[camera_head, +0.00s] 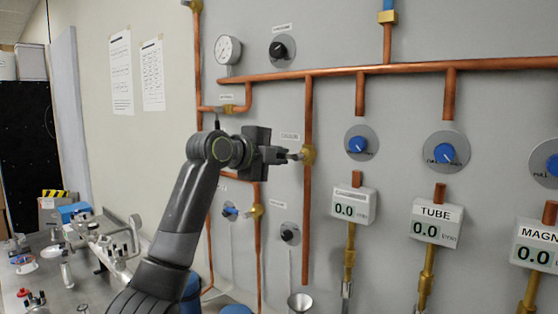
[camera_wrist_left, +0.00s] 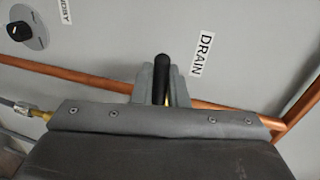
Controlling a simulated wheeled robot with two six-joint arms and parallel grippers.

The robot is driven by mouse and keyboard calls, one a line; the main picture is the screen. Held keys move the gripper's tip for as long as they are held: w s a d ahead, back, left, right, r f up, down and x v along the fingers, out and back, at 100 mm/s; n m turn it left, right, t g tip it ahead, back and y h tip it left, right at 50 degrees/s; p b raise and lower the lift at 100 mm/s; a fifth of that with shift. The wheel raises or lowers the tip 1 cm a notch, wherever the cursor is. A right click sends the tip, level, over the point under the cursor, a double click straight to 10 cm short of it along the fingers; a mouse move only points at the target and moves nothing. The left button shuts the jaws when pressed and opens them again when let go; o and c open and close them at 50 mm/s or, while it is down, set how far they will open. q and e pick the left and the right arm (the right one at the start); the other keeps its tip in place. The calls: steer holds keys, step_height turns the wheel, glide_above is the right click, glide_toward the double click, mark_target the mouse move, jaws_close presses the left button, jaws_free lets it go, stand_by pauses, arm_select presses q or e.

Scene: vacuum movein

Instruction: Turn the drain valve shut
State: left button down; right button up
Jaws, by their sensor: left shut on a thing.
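The drain valve's brass body (camera_head: 309,155) sits on a vertical copper pipe on the wall in the head view. My left gripper (camera_head: 290,156) reaches it from the left and is shut on its handle. In the left wrist view the black handle (camera_wrist_left: 162,72) stands between the two grey fingers of my left gripper (camera_wrist_left: 162,88), with its rounded tip showing. There it looks crosswise to the copper pipe behind it. A DRAIN label (camera_wrist_left: 202,53) is on the wall beside it. The fingers hide most of the valve body. My right gripper is not in view.
A black knob (camera_head: 289,233) is on the wall below the valve, above a funnel (camera_head: 300,301). A blue-handled valve (camera_head: 231,211) is lower left. Flow displays (camera_head: 353,206) and blue knobs (camera_head: 361,143) are to the right. A cluttered bench (camera_head: 70,283) is at left.

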arm_select(q)
steer(key=shift+r+m, duration=0.15)
steer(key=shift+m, duration=0.15)
stand_by(0.4)
steer(key=c, duration=1.5)
jaws_free()
steer(key=shift+a, duration=0.1)
steer(key=shift+s+a, duration=0.15)
steer(key=shift+s, duration=0.15)
steer(key=b+v, duration=0.6)
steer(key=v, duration=1)
steer(key=shift+s+r, duration=0.2)
steer(key=shift+s, duration=0.2)
